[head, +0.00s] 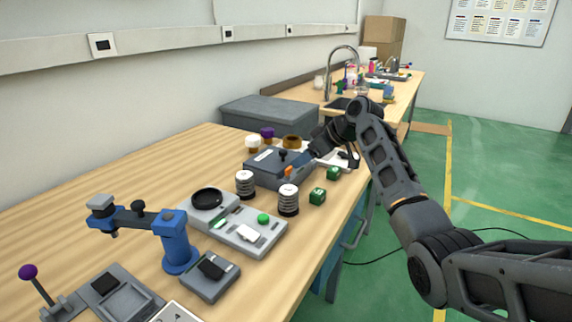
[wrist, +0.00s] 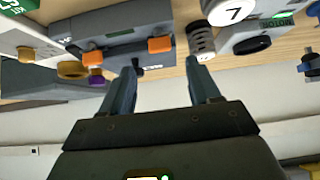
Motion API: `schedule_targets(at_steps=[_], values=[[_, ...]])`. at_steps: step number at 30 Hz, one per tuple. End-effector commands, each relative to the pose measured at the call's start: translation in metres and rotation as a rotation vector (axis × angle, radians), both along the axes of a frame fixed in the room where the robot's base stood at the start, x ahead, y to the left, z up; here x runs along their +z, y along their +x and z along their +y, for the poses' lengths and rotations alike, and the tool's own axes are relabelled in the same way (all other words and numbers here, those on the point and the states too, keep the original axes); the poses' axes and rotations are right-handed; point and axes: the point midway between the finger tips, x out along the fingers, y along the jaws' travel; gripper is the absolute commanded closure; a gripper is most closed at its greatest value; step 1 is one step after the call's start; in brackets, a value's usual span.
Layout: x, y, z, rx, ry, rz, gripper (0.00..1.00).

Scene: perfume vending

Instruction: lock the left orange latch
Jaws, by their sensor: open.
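A grey box (head: 264,170) on the bench has two orange latches on its front side. One latch (head: 288,171) shows in the head view, at the left end of that side. In the wrist view, which looks upside down, it seems to be the right-hand latch (wrist: 160,44). The other latch (wrist: 92,57) is farther left there, and my arm seems to hide it in the head view. My gripper (wrist: 162,68) is open and empty. Its fingertips are apart on either side of the first latch in the picture; I cannot tell whether they touch anything.
Two striped cylinders (head: 245,184) (head: 288,200) stand close to the box. A grey device with a black dish (head: 207,198) and a blue stand (head: 178,243) are nearer. Bare wood (head: 110,180) lies along the wall.

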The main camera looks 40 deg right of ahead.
Motion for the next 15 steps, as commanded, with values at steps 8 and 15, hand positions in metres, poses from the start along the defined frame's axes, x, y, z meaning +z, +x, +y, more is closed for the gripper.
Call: schedule_targets(at_steps=[8, 15], values=[[-0.03, 0.029, 0.011, 0.001, -0.001, 0.002, 0.38], [-0.044, 0.041, 0.016, 0.002, -0.001, 0.002, 0.38]])
